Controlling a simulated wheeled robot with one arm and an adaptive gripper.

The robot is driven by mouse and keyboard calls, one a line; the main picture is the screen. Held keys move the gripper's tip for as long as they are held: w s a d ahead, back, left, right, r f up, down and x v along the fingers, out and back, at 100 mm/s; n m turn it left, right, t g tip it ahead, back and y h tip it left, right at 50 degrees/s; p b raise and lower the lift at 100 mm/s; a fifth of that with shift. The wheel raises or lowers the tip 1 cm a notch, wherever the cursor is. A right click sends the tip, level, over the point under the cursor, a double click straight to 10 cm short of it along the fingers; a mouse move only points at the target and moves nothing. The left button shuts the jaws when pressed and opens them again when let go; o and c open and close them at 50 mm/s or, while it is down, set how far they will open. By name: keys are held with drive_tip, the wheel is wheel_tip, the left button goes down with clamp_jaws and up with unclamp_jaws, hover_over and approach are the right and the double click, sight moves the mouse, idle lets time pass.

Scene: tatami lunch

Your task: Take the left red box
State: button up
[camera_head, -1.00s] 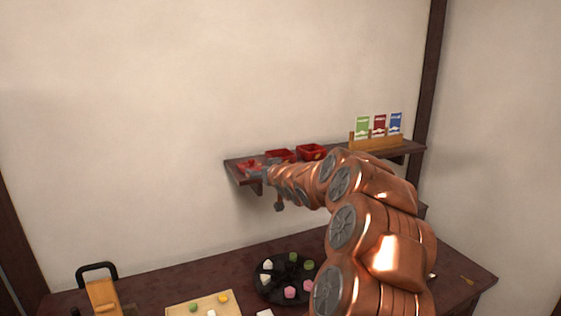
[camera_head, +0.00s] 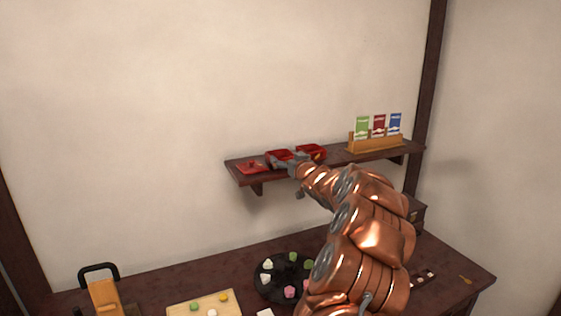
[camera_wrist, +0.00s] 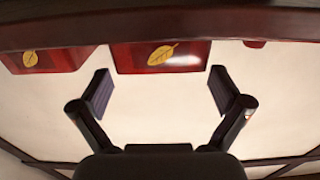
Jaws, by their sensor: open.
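The left red box (camera_head: 277,155) stands on the wall shelf, partly hidden by my gripper (camera_head: 285,161). The right red box (camera_head: 316,150) stands beside it on the shelf. In the wrist view, which looks upside down, the left box (camera_wrist: 190,57) is centred and has a gold leaf on its front. The right box (camera_wrist: 68,58) shows at the picture's left. My gripper (camera_wrist: 160,76) is open, with one finger toward each side of the left box. A strip of wall shows between each finger and the box. How deep the fingers reach is unclear.
A flat red piece (camera_head: 250,168) lies at the shelf's (camera_head: 358,157) left end. A wooden holder (camera_head: 376,144) with coloured packets stands at its right. Below, the table carries a round black tray (camera_head: 264,291) of sweets and a wooden board (camera_head: 180,308).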

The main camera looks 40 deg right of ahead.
sight(276, 151)
drive_tip(key=shift+f+p+x, duration=0.15)
drive_tip(key=shift+p+x, duration=0.35)
drive_tip(key=shift+x, duration=0.7)
drive_tip(key=shift+f+p+x, duration=0.2)
drive_tip(key=shift+p+x, duration=0.3)
drive_tip(key=shift+x, duration=0.7)
drive_tip(key=shift+c, duration=0.3)
drive_tip(key=c, duration=0.8)
drive_tip(key=shift+o, duration=0.2)
